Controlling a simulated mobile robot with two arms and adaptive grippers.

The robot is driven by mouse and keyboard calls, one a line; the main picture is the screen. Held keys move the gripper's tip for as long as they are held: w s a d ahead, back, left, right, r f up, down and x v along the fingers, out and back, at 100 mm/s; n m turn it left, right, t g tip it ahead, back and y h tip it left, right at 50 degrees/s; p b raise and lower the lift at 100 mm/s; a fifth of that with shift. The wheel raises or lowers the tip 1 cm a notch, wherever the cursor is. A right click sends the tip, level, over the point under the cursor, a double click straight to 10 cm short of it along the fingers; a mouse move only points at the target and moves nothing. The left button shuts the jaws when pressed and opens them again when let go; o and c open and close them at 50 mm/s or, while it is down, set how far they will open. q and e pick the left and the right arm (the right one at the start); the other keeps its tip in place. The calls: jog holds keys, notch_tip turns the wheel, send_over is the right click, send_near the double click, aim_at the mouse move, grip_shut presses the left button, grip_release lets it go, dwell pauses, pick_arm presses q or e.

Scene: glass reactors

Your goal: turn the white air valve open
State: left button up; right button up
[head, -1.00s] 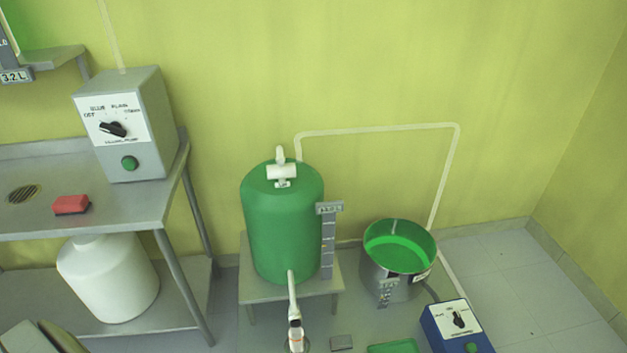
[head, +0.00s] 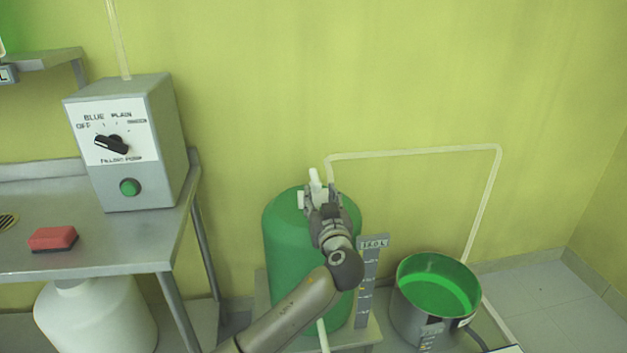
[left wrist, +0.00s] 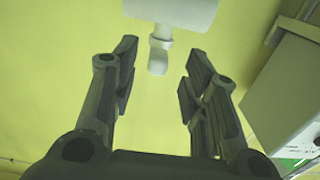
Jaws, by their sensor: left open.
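The white air valve (head: 315,181) stands on top of the green tank (head: 284,240), partly hidden behind my left gripper. My left gripper (head: 322,195) is open at the valve, above the tank top, with its arm coming up from below. In the left wrist view, the white valve (left wrist: 172,12) shows at the top edge, with a short white stub below it. The open fingers (left wrist: 158,75) lie to either side of the stub, with a gap to each side. They do not hold it. My right gripper is not in view.
A grey control box (head: 160,140) with a black knob and green button stands on the steel table (head: 120,240) at left, beside a red block (head: 53,239). A metal pot (head: 407,310) with green inside stands right of the tank. A pale pipe (head: 420,150) runs along the wall.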

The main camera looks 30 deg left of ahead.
aim_at(313, 176)
pick_arm(q)
jog(key=x, duration=1)
jog(key=shift+w+a, duration=0.2)
jog(key=shift+w, duration=0.05)
grip_shut()
